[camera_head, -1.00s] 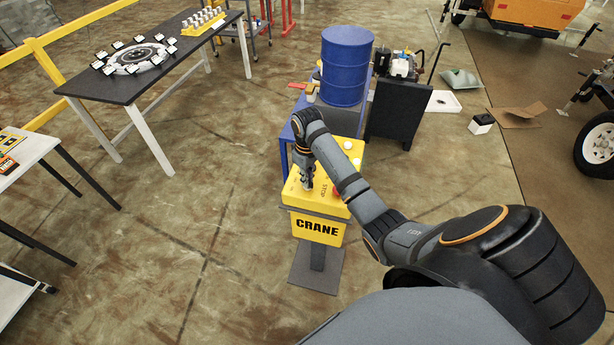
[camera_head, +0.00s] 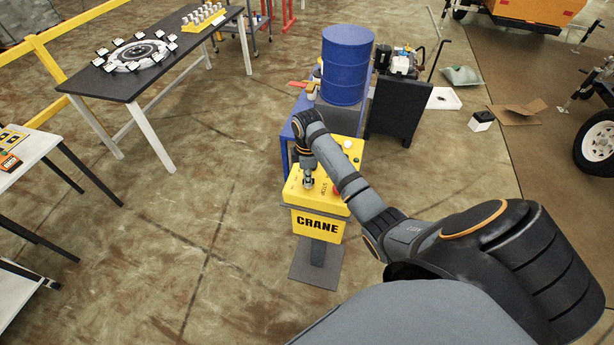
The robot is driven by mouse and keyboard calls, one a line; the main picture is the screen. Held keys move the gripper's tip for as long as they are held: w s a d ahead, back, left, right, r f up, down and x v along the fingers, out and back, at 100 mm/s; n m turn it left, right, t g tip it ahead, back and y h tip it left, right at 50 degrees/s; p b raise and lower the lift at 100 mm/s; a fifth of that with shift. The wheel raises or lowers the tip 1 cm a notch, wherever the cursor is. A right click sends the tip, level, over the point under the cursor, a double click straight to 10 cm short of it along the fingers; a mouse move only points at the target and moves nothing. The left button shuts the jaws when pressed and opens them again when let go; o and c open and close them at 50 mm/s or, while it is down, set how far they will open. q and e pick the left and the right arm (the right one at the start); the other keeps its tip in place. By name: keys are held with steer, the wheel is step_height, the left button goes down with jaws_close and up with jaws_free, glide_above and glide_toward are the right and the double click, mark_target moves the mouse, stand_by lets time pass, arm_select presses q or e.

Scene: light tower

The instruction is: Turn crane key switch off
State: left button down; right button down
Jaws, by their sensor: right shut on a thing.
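The yellow crane control box (camera_head: 318,226), marked CRANE, stands on a dark pedestal with a flat base plate. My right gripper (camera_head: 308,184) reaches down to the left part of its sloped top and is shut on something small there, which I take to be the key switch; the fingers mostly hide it. A red button (camera_head: 338,189) shows partly behind my right arm, beside STOP lettering. A white round button (camera_head: 347,144) sits near the box's far end. My left gripper is not in view.
A dark-topped table (camera_head: 118,84) with a round device stands at the left. The floor left of the box is clear.

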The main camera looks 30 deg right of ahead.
steer(key=shift+w+r+n, duration=0.1)
steer(key=shift+r+n, duration=0.1)
steer(key=shift+n, duration=0.4)
steer(key=shift+d, duration=0.1)
steer(key=c, duration=1.6)
jaws_free()
steer(key=shift+o, duration=0.6)
steer(key=shift+r, duration=0.35)
step_height(320, 180, up, 7)
steer(key=shift+f, duration=0.2)
